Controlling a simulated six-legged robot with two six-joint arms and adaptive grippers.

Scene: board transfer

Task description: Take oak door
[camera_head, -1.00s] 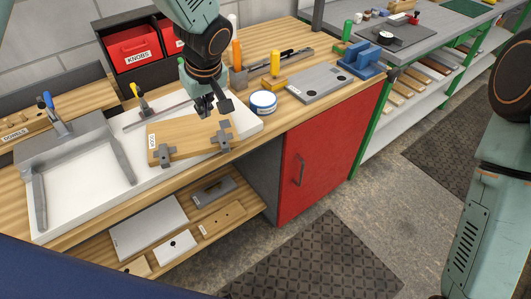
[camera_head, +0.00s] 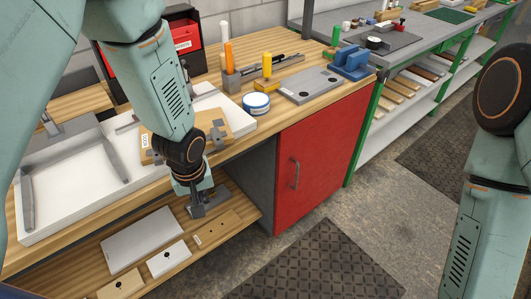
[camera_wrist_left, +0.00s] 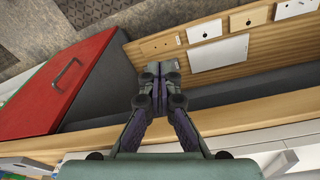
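Several boards lie on the lower shelf, and I cannot read which is the oak door. My right gripper is out of view.
A large pale panel (camera_head: 143,239) and a small white board (camera_head: 168,258) share the shelf. The bench edge passes close above my left wrist. A red cabinet door (camera_head: 315,150) stands right of the shelf. A white tray (camera_head: 75,200) is on the bench.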

